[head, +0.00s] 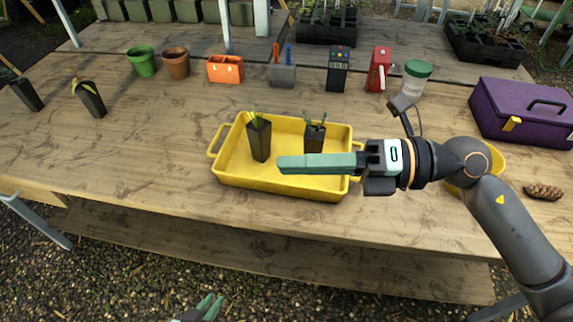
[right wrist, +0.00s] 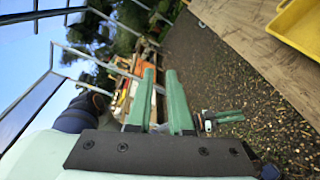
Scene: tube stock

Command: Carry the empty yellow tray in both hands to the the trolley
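The yellow tray (head: 285,187) lies on the wooden table, with a loop handle at its left end; its right end is partly hidden by my right gripper. It is not empty: two dark pots with small plants (head: 260,141) (head: 315,137) stand in it. My right gripper (head: 282,164) is across the tray's right half in the head view, holding nothing; its fingers show apart in the right wrist view (right wrist: 160,75). A corner of the tray shows there too (right wrist: 300,28). My left gripper (head: 211,306) is low at the bottom edge, in front of the table, fingers apart and empty. I cannot make out a trolley.
Behind the tray stand a green pot (head: 142,61), a terracotta pot (head: 176,63), an orange box (head: 225,69), a red device (head: 379,69) and a white jar (head: 416,78). A purple toolbox (head: 520,110) and pine cone (head: 543,191) lie right. Table left of the tray is mostly clear.

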